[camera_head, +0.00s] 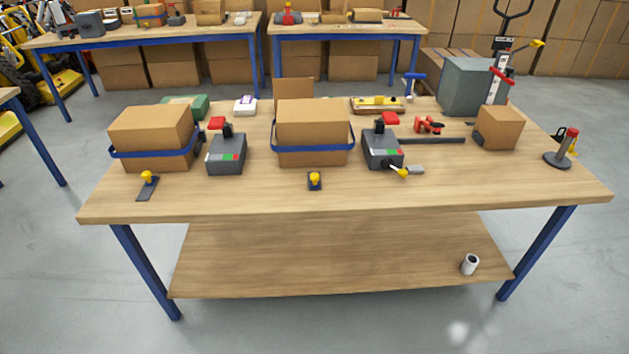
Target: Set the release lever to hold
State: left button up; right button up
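Several lever-like parts are on the wooden table; I cannot tell for certain which is the release lever. A grey control box (382,150) right of centre has a red-green label, and a yellow-tipped lever (399,171) sticks out at its front right, pointing right and down. A similar grey box (226,155) stands further left with no yellow lever visible. Small yellow knobs on dark plates sit near the front edge, one at the left (148,178) and one in the middle (315,180). Neither of my grippers is in view.
Two cardboard boxes with blue bands (153,138) (312,131) stand on the table (460,190). A small carton (498,128), a red-topped post (565,148) and a large grey box (472,85) are at the right. The front strip is mostly clear. A white cylinder (470,264) is on the lower shelf.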

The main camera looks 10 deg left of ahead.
aim_at(403, 173)
jog(key=i+j+z, duration=0.15)
jog(key=i, duration=0.7)
